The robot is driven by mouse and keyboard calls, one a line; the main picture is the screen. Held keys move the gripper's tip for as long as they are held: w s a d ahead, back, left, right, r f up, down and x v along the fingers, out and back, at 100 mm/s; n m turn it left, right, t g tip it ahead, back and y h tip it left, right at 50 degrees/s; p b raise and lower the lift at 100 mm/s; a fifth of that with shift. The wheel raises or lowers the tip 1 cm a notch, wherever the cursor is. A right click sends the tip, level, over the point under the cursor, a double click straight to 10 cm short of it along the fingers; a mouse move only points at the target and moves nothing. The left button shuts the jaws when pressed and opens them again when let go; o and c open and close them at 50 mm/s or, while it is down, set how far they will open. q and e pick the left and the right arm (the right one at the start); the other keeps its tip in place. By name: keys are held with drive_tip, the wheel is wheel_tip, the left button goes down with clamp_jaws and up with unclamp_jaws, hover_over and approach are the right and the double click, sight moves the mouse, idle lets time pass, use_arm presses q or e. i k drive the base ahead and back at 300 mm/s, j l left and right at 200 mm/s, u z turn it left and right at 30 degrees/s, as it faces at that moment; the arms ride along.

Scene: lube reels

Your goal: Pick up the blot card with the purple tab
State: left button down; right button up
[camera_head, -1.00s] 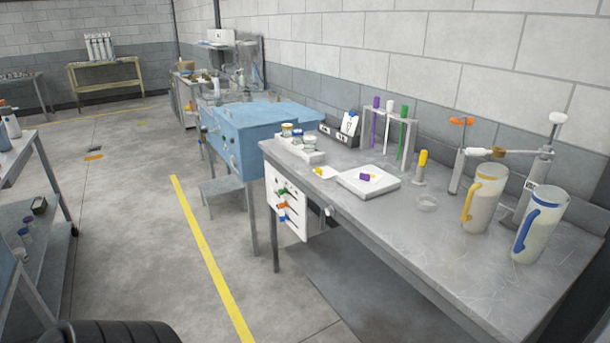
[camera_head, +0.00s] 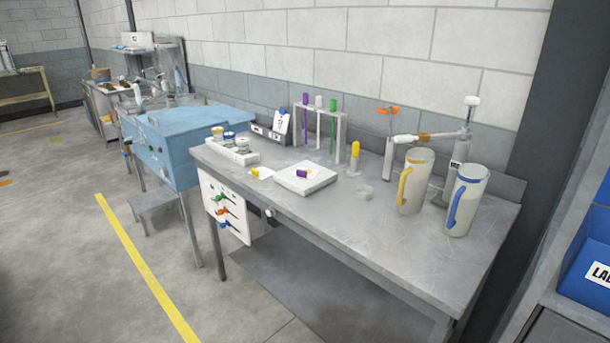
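A small white card with a purple tab (camera_head: 303,174) lies on top of a flat white block (camera_head: 306,184) on the grey workbench (camera_head: 350,215). A bit of yellow shows beside the purple. A second small white card with a yellow mark (camera_head: 261,173) lies on the bench just left of the block. A white card with a blue tab (camera_head: 282,122) stands in a dark holder at the back of the bench. Neither of my grippers is in view.
A rack with purple, white and green-topped tubes (camera_head: 320,130) stands behind the block. A yellow-topped bottle (camera_head: 355,158), a clear dish (camera_head: 364,192) and two jugs (camera_head: 414,180) stand to the right. The bench's front right is clear. Blue bins (camera_head: 585,265) are at far right.

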sight(302, 173)
drive_tip(key=i+j+z, duration=0.1)
drive_tip(key=i+j, duration=0.65)
drive_tip(key=j, duration=0.15)
drive_tip(key=i+j+z, duration=0.15)
drive_tip(key=i+j, duration=0.2)
drive_tip(key=j, duration=0.15)
